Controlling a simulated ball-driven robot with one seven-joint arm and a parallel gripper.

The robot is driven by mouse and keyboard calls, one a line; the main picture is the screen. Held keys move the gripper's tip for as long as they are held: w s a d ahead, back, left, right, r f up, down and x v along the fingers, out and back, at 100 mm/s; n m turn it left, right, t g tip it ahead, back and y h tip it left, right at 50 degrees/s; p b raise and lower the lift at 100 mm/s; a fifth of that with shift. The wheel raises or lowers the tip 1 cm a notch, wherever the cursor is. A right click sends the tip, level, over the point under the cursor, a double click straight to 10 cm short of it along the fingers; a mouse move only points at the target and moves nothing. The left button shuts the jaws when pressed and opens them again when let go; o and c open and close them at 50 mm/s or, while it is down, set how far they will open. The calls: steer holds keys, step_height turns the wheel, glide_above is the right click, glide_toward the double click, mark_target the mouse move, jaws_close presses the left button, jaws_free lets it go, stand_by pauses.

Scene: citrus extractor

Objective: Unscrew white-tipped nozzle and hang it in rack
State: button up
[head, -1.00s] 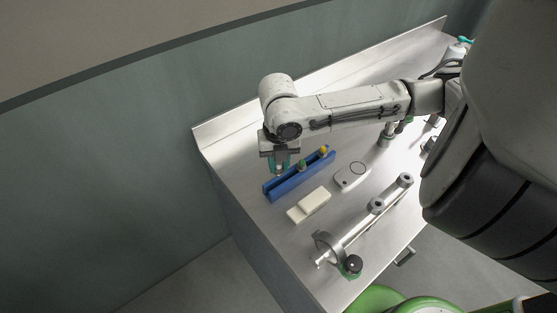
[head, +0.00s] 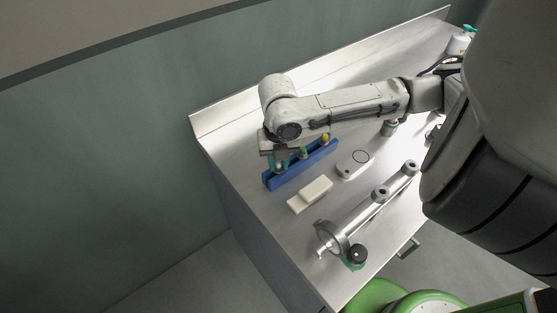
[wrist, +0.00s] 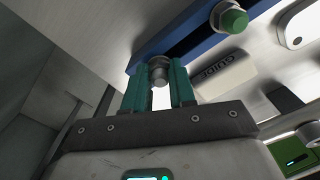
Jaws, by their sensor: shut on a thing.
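My gripper (head: 282,162) is over the left part of the blue rack (head: 292,179). In the wrist view its teal fingers (wrist: 159,82) are shut on a grey cylindrical nozzle (wrist: 158,70), which lies against the edge of the blue rack (wrist: 176,30). I cannot see a white tip on it, nor tell whether it is seated in the rack. A green-tipped nozzle (head: 303,154) and a yellow-tipped nozzle (head: 325,139) stand in the rack to the right. The green tip also shows in the wrist view (wrist: 234,20).
A cream block (head: 310,195) lies in front of the rack, and a white rounded device (head: 354,165) is right of it. A metal tube assembly (head: 372,210) with a black knob (head: 358,254) lies near the front edge. The counter's left end is clear.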

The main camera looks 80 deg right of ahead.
steer(key=shift+f, duration=0.25)
steer(key=o, duration=0.9)
steer(key=shift+o, duration=0.2)
step_height(320, 180, up, 11)
steer(key=shift+b, duration=0.4)
steer(key=shift+f, duration=0.15)
